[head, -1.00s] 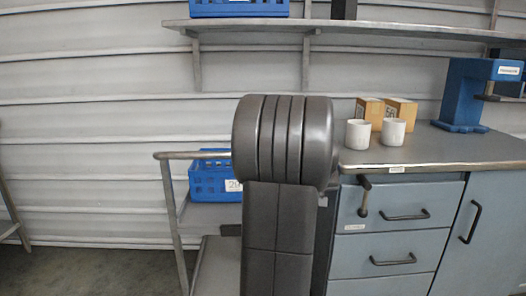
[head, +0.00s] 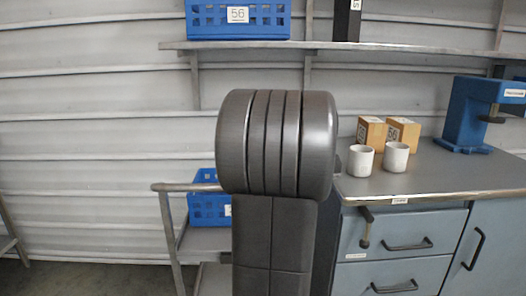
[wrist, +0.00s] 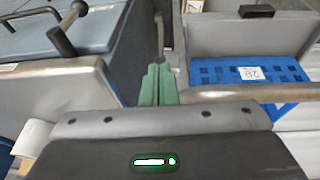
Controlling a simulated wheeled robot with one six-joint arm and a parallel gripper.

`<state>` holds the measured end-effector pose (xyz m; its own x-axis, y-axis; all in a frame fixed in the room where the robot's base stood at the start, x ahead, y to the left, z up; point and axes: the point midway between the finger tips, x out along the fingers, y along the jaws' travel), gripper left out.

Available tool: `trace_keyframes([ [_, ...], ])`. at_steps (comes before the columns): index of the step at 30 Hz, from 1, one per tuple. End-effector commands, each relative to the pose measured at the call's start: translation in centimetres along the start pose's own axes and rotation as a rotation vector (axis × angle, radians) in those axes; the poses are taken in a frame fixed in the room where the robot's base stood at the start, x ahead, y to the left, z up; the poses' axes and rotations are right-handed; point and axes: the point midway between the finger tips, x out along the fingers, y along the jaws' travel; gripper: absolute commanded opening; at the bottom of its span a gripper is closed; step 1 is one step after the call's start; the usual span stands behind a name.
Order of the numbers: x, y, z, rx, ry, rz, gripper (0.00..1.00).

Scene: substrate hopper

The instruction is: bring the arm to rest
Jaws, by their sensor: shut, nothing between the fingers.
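My gripper (wrist: 158,88) shows in the wrist view, with its green fingers closed together and nothing between them. It points past the grey cabinet on the left and the cart with a blue crate on the right. In the head view my folded arm fills the middle and hides the gripper. I cannot tell from the wrist view whether the fingers touch anything.
A grey-blue drawer cabinet (head: 402,247) stands right of my arm, bearing two white cups (head: 361,161), two boxes (head: 372,134) and a blue press (head: 468,117). A cart with a blue crate (head: 209,209) stands left. A shelf (head: 400,53) runs above.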

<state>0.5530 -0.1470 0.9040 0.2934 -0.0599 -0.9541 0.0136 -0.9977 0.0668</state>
Motion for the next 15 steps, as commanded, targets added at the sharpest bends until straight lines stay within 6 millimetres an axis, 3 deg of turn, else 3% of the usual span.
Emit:
trace_keyframes([
  [1, -1.1, 0.0, -0.1, 0.0, 0.002, 0.0, 0.0],
  [6, -2.7, 0.0, -0.1, 0.0, 0.001, 0.0, 0.0],
  [15, -3.1, 0.0, 0.0, 0.0, 0.001, 0.0, 0.0],
])
